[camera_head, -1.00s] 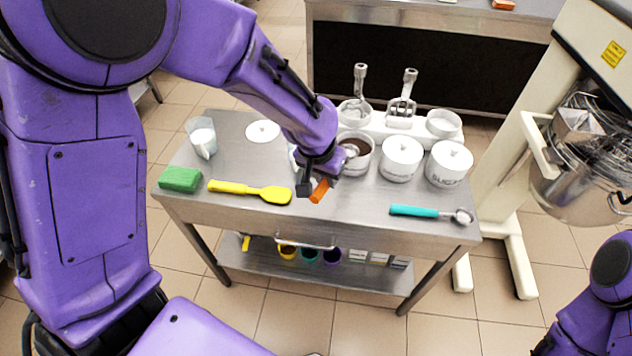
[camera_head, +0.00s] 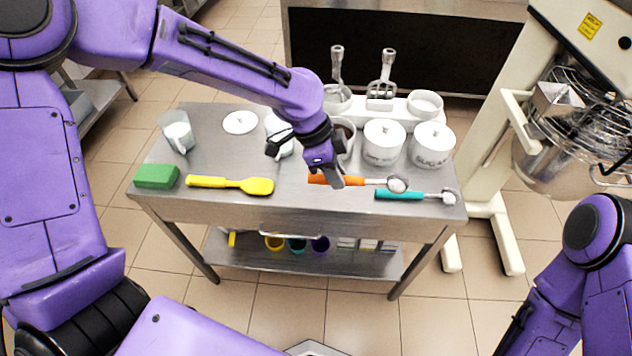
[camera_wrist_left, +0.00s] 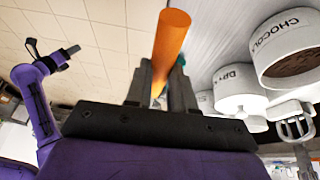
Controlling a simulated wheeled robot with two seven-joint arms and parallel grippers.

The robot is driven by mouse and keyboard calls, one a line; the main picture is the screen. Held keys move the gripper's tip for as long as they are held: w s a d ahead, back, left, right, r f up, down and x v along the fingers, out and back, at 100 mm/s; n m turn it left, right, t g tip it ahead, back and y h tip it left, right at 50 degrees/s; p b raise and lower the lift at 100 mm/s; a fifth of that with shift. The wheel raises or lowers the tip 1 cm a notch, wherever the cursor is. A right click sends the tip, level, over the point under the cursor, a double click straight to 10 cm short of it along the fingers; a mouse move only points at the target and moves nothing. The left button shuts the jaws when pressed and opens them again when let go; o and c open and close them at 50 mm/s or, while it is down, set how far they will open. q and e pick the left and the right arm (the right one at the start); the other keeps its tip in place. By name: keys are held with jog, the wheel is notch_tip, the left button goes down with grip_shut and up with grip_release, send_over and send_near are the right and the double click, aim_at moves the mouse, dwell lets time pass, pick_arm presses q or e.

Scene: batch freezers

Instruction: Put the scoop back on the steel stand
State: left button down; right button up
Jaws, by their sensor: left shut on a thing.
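My left gripper (camera_head: 336,178) is shut on the orange handle of a scoop (camera_head: 374,181), near the front of the steel stand (camera_head: 215,155). The scoop lies level across the view, its round metal bowl pointing right. Whether it touches the steel top I cannot tell. A second scoop with a teal handle (camera_head: 400,194) lies at the stand's right front. My right arm shows at the lower right; its gripper shows small in the left wrist view (camera_wrist_left: 68,52).
White lidded pots (camera_head: 383,143) and a chocolate pot (camera_wrist_left: 290,62) stand behind the scoop. A yellow spatula (camera_head: 228,184) and green sponge (camera_head: 156,177) lie at the left front. The steel between spatula and orange handle is clear. A mixer (camera_head: 548,140) stands at right.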

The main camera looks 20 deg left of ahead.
pick_arm(q)
jog(key=w+a+f, duration=0.1)
jog(key=a, duration=0.2)
send_over(316, 191)
jog(key=f, duration=0.5)
jog(key=shift+s+a+p, duration=0.2)
jog(key=shift+s+p, duration=0.1)
jog(key=shift+p, duration=0.1)
jog(key=f, duration=0.2)
jog(key=a+f+p, duration=0.1)
jog(key=f, duration=0.1)
jog(key=shift+w+f, duration=0.1)
jog(key=shift+w, duration=0.1)
jog(key=shift+f, duration=0.1)
jog(key=c, duration=1)
grip_release()
jog(key=shift+o, duration=0.2)
jog(key=b+v, duration=0.1)
jog(key=v, duration=1.1)
